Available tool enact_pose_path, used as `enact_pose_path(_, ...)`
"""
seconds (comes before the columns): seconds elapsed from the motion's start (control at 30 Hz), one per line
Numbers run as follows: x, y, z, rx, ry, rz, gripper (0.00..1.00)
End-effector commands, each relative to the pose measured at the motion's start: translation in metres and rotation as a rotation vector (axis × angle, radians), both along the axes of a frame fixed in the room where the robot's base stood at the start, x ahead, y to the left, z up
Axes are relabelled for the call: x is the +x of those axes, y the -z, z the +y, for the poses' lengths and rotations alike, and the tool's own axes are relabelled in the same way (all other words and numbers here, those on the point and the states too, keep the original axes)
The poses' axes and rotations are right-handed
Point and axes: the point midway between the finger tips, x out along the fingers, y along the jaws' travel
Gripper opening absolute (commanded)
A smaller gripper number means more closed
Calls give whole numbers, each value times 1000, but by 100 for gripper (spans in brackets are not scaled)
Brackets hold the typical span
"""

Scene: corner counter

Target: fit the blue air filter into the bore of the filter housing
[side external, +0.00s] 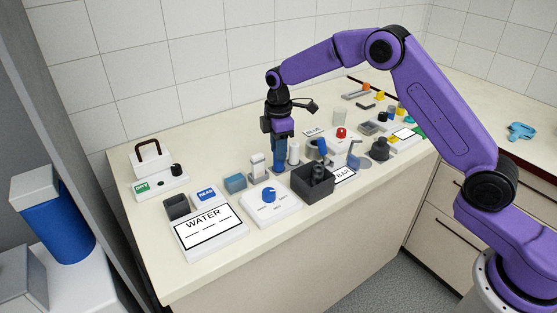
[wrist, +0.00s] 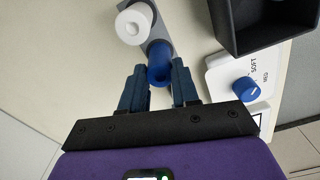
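The blue air filter (side external: 280,169) stands upright below my gripper (side external: 281,155) in the side view. In the wrist view the blue filter (wrist: 159,65) is a hollow cylinder on a grey strip-like holder (wrist: 156,35), next to a white one. My gripper's dark blue fingers (wrist: 160,77) are on either side of the filter's upper end.
A white cylinder (side external: 293,152) stands right beside the blue filter. A dark open box (side external: 313,185) and a white panel with a blue knob (side external: 270,205) are in front. A WATER tray (side external: 210,232) is at front left. More fixtures crowd the right; the front counter edge is clear.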

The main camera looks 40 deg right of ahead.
Motion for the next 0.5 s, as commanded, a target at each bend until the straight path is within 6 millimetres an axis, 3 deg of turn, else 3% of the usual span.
enact_pose_path(0.33,0,-2,0,1,0,-1,0)
enact_pose_path(0.5,1,-13,0,0,1,-2,0)
